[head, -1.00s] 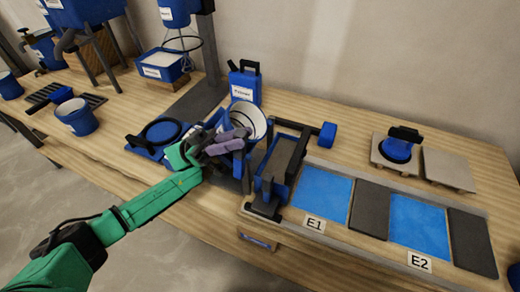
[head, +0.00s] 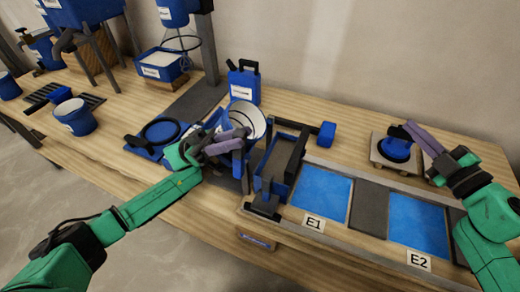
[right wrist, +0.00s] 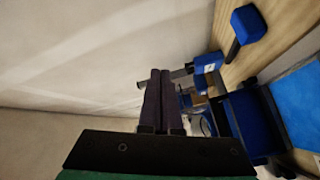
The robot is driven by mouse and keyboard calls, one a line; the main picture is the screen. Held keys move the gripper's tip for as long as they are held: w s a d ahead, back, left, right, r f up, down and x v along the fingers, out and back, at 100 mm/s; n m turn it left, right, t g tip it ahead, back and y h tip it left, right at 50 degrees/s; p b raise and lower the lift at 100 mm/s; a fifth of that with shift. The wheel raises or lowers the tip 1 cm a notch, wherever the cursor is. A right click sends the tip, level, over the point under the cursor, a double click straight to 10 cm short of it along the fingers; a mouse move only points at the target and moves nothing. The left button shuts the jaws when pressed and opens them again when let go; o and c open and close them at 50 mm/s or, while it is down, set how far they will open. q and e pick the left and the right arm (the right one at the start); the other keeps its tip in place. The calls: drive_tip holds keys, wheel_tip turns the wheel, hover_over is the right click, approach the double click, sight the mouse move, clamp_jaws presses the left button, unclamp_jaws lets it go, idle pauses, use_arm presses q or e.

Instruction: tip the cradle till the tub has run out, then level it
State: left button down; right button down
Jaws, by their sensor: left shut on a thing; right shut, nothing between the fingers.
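The tub (head: 256,121), a bucket with a pale inside, lies tilted in the blue cradle (head: 214,122), its mouth towards the right. My left gripper (head: 240,138) is shut at the cradle's front side, in front of the tub; it seems to hold a part of the cradle, but its fingers hide that part. Whether anything still runs from the tub cannot be told. A blue open box (head: 281,160) with grey inside stands just right of the cradle. My right gripper (head: 410,126) is shut and empty, above the blue suction lifter; its closed fingers show in the right wrist view (right wrist: 160,80).
Blue panels E1 (head: 322,192) and E2 (head: 415,228) lie right of the box. The suction lifter (head: 397,148) rests on a tile at the back right. A blue jug (head: 242,82) stands behind the cradle. A bucket (head: 76,117) stands left on the bench.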

drive_tip(key=s+a+r+n+g+y, duration=0.1)
drive_tip(key=s+a+n+g+y, duration=0.15)
drive_tip(key=a+n, duration=0.2)
drive_tip(key=s+a+r+n+g+y, duration=0.1)
drive_tip(key=s+a+n+y, duration=0.25)
drive_tip(key=a, duration=0.25)
drive_tip(key=s+a+r+n+g+y, duration=0.1)
drive_tip(key=s+a+n+g+y, duration=0.15)
drive_tip(key=a, duration=0.25)
use_arm(q)
drive_tip(key=shift+r, duration=0.1)
use_arm(e)
drive_tip(key=s+a+f+n+g+y, duration=0.3)
drive_tip(key=s+a+f+n+g, duration=0.1)
drive_tip(key=s+a+g, duration=0.1)
drive_tip(key=x, duration=1.4)
drive_tip(key=shift+w+f, duration=0.2)
drive_tip(key=shift+f, duration=0.15)
drive_tip(key=shift+h, duration=0.25)
